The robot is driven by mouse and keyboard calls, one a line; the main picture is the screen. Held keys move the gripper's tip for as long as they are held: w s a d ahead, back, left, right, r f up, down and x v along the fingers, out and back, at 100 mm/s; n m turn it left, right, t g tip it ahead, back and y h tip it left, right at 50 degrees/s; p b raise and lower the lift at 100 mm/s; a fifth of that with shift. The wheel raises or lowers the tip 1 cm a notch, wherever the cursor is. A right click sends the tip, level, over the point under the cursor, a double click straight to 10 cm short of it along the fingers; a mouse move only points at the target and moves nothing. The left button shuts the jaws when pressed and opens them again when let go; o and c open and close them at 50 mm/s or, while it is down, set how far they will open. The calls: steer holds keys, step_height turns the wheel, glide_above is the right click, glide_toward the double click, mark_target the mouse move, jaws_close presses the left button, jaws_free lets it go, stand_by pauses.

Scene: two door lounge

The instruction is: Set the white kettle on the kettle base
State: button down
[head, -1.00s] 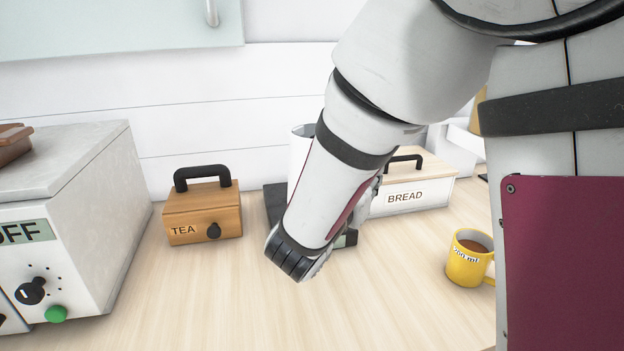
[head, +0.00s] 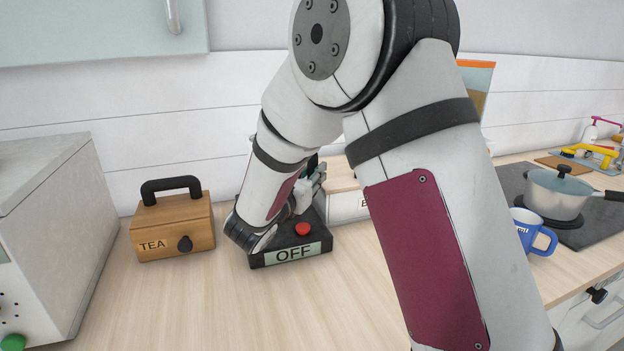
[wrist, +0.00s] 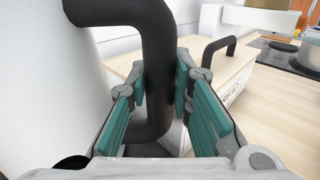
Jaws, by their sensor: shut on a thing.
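The white kettle shows in the wrist view as a pale curved body (wrist: 40,80) at the left, with a thick black handle (wrist: 155,60) running down between the fingers. My gripper (wrist: 160,85) is shut on this handle, with green pads on both sides of it. In the head view my gripper (head: 311,183) is partly visible behind my arm, which hides the kettle body. The black kettle base (head: 290,256) stands on the counter, with an OFF label and a red button at its front. Whether the kettle touches the base cannot be seen.
A wooden TEA box (head: 172,226) stands left of the base. A white BREAD box (head: 346,205) is behind my arm. A grey appliance (head: 45,230) is far left. A blue mug (head: 533,235) and a pot (head: 560,193) are at right. The front counter is clear.

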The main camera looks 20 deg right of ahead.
steer(key=shift+f, duration=0.55)
steer(key=shift+f, duration=0.15)
steer(key=c, duration=1.4)
jaws_free()
steer(key=shift+c, duration=0.2)
